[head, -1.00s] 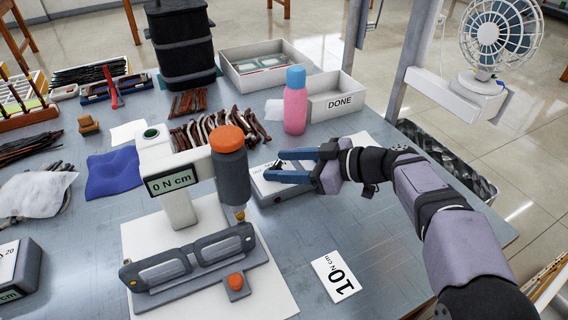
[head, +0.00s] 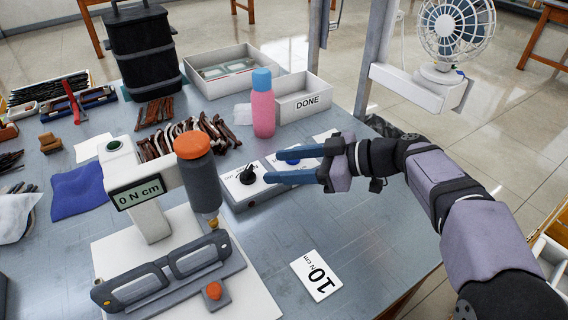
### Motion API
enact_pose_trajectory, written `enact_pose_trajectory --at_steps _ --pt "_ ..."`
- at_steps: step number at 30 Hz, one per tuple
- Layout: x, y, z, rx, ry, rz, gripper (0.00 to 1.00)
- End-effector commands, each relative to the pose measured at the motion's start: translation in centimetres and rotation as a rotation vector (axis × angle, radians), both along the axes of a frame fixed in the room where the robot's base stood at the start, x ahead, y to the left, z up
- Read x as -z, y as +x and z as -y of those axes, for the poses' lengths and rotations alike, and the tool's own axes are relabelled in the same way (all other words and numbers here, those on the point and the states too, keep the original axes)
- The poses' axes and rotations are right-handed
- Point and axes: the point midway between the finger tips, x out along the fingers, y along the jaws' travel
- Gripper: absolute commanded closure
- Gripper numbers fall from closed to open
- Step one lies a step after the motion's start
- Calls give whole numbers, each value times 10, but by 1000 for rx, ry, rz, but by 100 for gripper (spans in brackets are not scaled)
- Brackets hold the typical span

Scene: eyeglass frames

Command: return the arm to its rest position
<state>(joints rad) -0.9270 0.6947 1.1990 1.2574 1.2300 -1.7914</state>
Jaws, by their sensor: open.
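My gripper (head: 268,166) is at the middle of the head view, its two blue fingers spread apart and pointing left, with nothing between them. It is over or just in front of a grey and white control box (head: 239,196) with a black knob (head: 247,175) and a blue part behind the fingers. The fingers partly hide the box. I cannot tell whether they touch it. My arm reaches in from the lower right.
A torque stand (head: 150,213) with an orange-capped driver (head: 200,175) stands left of the gripper, above an eyeglass frame (head: 165,276) in a holder. A pink bottle (head: 263,108) and DONE box (head: 304,100) stand behind. Bare table lies around the 10 N cm card (head: 316,275).

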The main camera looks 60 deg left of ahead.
Motion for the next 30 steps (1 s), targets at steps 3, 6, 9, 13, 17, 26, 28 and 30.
enact_pose_trajectory --at_steps 3,6,9,13,17,26,28,30 --pt "0 0 0 0 0 0 51" --pt "-1 2 2 8 -7 -1 51" --pt "-5 14 11 46 -51 -10 51" --pt "-9 46 42 159 -182 -40 51" --pt "-14 89 100 349 -379 -96 51" --pt "-26 151 294 926 -843 -282 51" --pt "-32 151 342 1066 -933 -330 51" --pt "-39 147 389 1208 -1014 -377 51"
